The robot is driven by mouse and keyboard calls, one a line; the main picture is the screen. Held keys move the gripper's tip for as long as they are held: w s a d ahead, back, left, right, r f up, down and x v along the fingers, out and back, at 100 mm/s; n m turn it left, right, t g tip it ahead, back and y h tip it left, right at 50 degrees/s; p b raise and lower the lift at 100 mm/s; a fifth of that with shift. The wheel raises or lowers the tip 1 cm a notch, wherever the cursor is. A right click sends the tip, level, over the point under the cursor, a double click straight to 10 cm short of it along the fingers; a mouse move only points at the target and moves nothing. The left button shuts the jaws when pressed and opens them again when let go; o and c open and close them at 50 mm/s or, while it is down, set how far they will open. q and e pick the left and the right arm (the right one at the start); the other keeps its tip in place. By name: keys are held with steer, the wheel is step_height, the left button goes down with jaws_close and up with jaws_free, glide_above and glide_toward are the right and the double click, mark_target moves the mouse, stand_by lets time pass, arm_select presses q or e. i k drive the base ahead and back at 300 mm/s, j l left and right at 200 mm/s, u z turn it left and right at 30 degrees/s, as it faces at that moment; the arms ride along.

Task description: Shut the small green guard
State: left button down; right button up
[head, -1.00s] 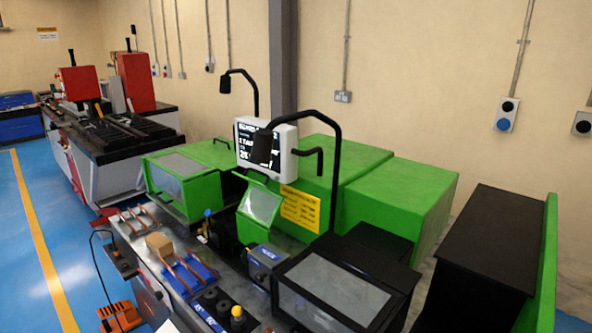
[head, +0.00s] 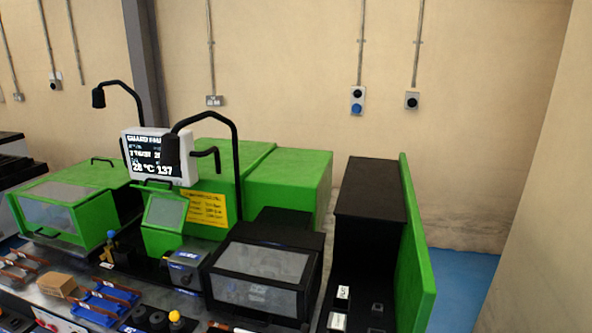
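The small green guard (head: 166,212) is in the middle left of the head view, in front of the green machine housing and below the screen. It has a pale window in a green frame and leans back, with a dark handle at its top edge. I cannot tell for sure how far open it stands. Neither of my grippers shows in the view.
A larger green guard (head: 62,205) stands to the left, and a black windowed box (head: 262,275) to the right. A screen (head: 158,157) and a black curved lamp arm (head: 237,150) rise close by. A blue tray (head: 103,304) and a wooden block (head: 58,285) lie in front.

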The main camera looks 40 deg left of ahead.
mark_target(158, 203)
steer(key=k+j+z, duration=0.2)
steer(key=z, duration=0.2)
steer(key=k+j+z, duration=0.15)
steer(key=z, duration=0.3)
steer(key=k+z, duration=0.25)
steer(key=z, duration=0.15)
steer(key=k+z, duration=0.25)
steer(key=z, duration=0.2)
steer(key=k+j+u, duration=0.25)
steer(key=k, duration=0.4)
steer(key=k+j+u, duration=0.25)
steer(key=k+j, duration=0.3)
